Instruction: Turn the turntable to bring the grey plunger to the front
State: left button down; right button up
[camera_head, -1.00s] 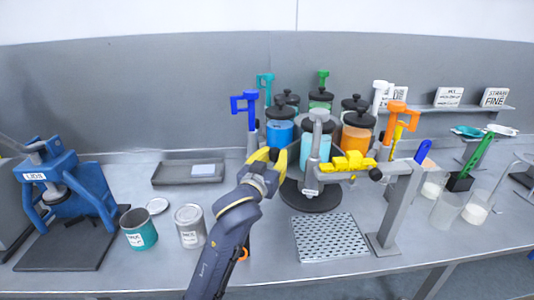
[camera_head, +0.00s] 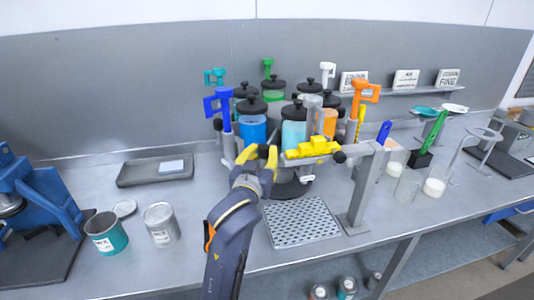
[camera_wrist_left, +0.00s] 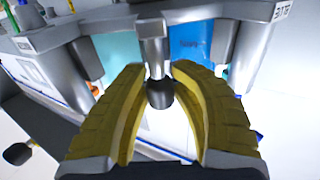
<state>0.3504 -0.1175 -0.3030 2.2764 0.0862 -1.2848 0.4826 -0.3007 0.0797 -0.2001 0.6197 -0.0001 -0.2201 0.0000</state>
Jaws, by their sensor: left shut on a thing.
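The turntable (camera_head: 290,188) is a dark round base carrying jars with black lids and tall coloured plungers. The blue plunger (camera_head: 218,105) is at the left and the orange plunger (camera_head: 366,90) at the right. My left gripper (camera_head: 257,153) is at the turntable's front left. In the left wrist view its yellow fingers are around a black knob (camera_wrist_left: 160,94) on a grey rod.
A teal can (camera_head: 105,234) and a grey can (camera_head: 160,225) stand at the left. A black tray (camera_head: 154,171) lies behind them.

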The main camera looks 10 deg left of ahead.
pick_arm(q)
jog(key=shift+s+d, duration=0.1)
jog(key=shift+d, duration=0.05)
dwell(0.3)
jog(key=c, duration=1.1)
grip_release()
jog(key=shift+c, duration=0.2)
